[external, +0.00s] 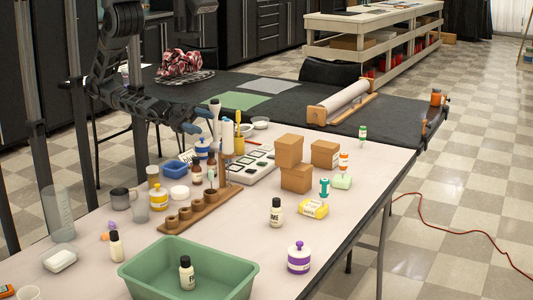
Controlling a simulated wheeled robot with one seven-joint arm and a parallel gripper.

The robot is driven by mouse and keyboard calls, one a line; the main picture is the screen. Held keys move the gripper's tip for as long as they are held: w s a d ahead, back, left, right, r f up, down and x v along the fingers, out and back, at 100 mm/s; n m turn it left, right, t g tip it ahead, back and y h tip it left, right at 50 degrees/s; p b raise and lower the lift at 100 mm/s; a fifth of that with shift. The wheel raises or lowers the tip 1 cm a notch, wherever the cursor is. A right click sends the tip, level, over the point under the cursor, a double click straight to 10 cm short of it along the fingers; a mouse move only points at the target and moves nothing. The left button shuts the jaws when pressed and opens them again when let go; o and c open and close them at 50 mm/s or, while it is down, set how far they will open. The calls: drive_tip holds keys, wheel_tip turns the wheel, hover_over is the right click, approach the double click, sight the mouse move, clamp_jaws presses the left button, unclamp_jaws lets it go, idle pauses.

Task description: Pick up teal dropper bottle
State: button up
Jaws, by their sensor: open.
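A small teal bottle (324,188) stands upright on the near table, right of centre, just behind a yellow packet (314,209). It is small in the picture, so its dropper top is hard to make out. My gripper (197,120) hangs over the back left of the table, with bluish fingertips spread and nothing seen between them. It is well to the left of the teal bottle and above the table, near several bottles and utensils.
Cardboard boxes (296,178) stand left of and behind the teal bottle, and a bottle with orange bands (343,163) is close on its right. A wooden rack (200,212), a black-capped bottle (276,213) and a green basin (240,281) are nearer. The table's right edge is clear.

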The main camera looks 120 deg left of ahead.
sight(325, 179)
drive_tip(key=w+d+r+m+t+h+p, duration=0.1)
drive_tip(key=w+d+r+m+t+p, duration=0.2)
drive_tip(key=w+r, duration=1.2)
drive_tip(key=w+a+n+t+y+p, duration=0.1)
drive_tip(key=w+a+n+t+y, duration=0.25)
drive_tip(key=w+n+y, duration=0.85)
drive_tip(key=w+f+n+g+y, duration=0.2)
drive_tip(key=w+f+n+g, duration=0.45)
drive_tip(key=f, duration=0.45)
wheel_tip(325, 179, down, 16)
drive_tip(key=s+d+g+b, duration=0.2)
drive_tip(key=s+g, duration=0.1)
drive_tip(key=shift+m, duration=0.45)
drive_tip(key=x, duration=0.6)
drive_tip(key=shift+w+d+f+b, duration=0.1)
drive_tip(key=shift+f+b, duration=0.15)
drive_tip(key=shift+b, duration=0.05)
drive_tip(key=shift+d+b+x, duration=0.25)
drive_tip(key=shift+b+x, duration=0.35)
drive_tip(key=shift+x, duration=2.25)
drive_tip(key=shift+w, duration=0.15)
